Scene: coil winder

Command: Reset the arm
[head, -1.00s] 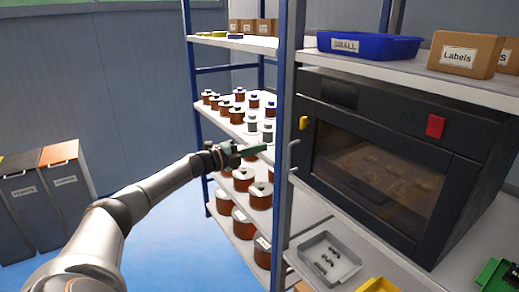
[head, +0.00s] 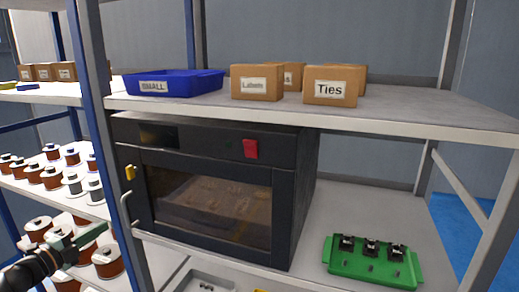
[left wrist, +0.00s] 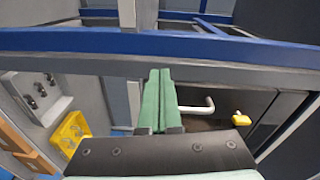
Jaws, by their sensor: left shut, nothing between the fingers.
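My left gripper (head: 100,230) is at the lower left of the head view, in front of the rack of spools. Its green fingers are together with nothing between them. In the left wrist view the two green fingers (left wrist: 158,85) lie side by side, closed, pointing toward a blue shelf beam (left wrist: 190,45). Only the end of my left arm shows in the head view; the rest is out of frame. My right gripper is in neither view.
A black oven (head: 210,200) with a red button stands right of the gripper, beside a grey shelf post (head: 100,120). A green tray (head: 370,265) sits at right. Copper spools (head: 50,178) fill the left shelves. A blue bin (head: 168,84) and boxes (head: 330,86) are above.

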